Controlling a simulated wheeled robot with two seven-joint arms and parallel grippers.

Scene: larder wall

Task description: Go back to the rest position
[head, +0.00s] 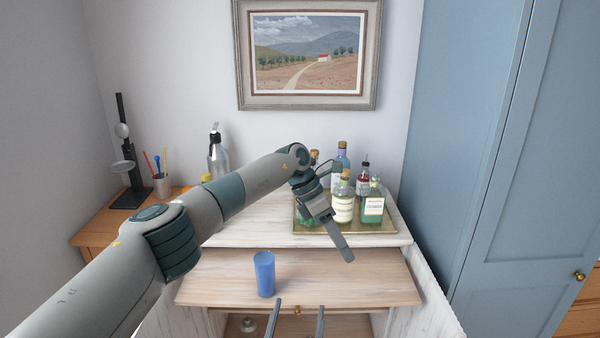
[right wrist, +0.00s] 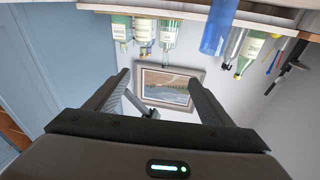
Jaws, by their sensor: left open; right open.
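My left arm reaches in from the left in the head view, over the cabinet. Its gripper (head: 343,243) hangs in front of the bottle tray, open and apparently empty, seen nearly edge-on. My right gripper (head: 297,304) shows at the bottom of the head view as two separated fingertips, in front of the wooden board. In the right wrist view, which is upside down, the right gripper (right wrist: 158,78) is open with nothing between its fingers. Part of my left arm shows beyond them.
A blue cup (head: 264,274) stands upright on the wooden board (head: 345,282). Several bottles stand on a gold-coloured tray (head: 385,226) behind. A spray bottle (head: 218,156) and a pen cup (head: 162,186) are at left. A tall blue cupboard (head: 510,180) bounds the right side.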

